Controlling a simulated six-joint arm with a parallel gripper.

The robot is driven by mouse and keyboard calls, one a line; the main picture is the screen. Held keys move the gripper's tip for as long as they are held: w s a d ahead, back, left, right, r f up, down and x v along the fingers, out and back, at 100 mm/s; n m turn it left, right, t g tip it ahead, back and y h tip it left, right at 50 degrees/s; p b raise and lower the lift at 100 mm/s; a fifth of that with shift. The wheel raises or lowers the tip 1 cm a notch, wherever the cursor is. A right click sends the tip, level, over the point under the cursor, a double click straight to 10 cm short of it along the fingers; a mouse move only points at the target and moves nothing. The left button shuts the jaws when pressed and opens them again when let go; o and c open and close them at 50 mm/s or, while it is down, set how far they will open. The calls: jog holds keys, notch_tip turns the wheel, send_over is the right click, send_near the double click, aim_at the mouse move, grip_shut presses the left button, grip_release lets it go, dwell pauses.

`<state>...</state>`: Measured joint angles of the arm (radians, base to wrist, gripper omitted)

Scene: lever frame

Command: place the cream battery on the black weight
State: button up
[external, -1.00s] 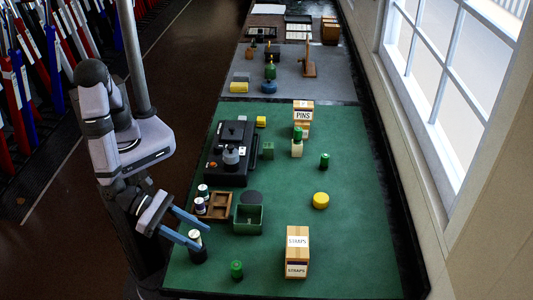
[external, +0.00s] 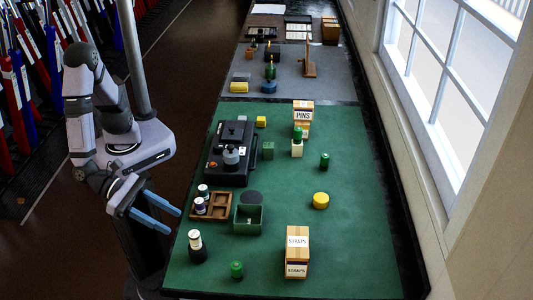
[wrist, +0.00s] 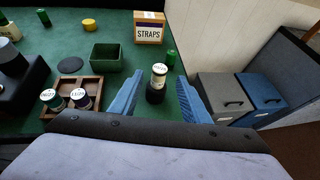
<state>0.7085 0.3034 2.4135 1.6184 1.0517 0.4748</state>
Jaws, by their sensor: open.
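The cream battery (external: 195,239), a pale cylinder with a dark lower band, stands upright on top of the black weight (external: 198,256), near the front left of the green mat. The wrist view also shows the battery (wrist: 159,72) on the dark weight (wrist: 155,96), seen beyond and between my fingers. My gripper (external: 174,222) is open and empty, with its blue fingers apart. It is back to the left of the battery, off the mat's left edge, and not touching it.
A brown wooden tray (external: 226,206) holds two similar batteries. A green open box (external: 248,231), a dark disc (external: 251,197), a green cylinder (external: 236,268) and a STRAPS box (external: 297,270) are nearby. The mat's right side has free room.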

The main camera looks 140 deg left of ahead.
jog(key=s+a+f+n+g, duration=0.3)
jog(key=s+a+n+g, duration=0.4)
jog(key=s+a+n, duration=0.3)
jog(key=s+d+f+n+g+h, duration=0.3)
jog(key=s+n+h, duration=0.4)
jog(key=n, duration=1.2)
jog(key=shift+s+d+g, duration=0.3)
jog(key=shift+s+d, duration=0.15)
jog(key=shift+d, duration=0.25)
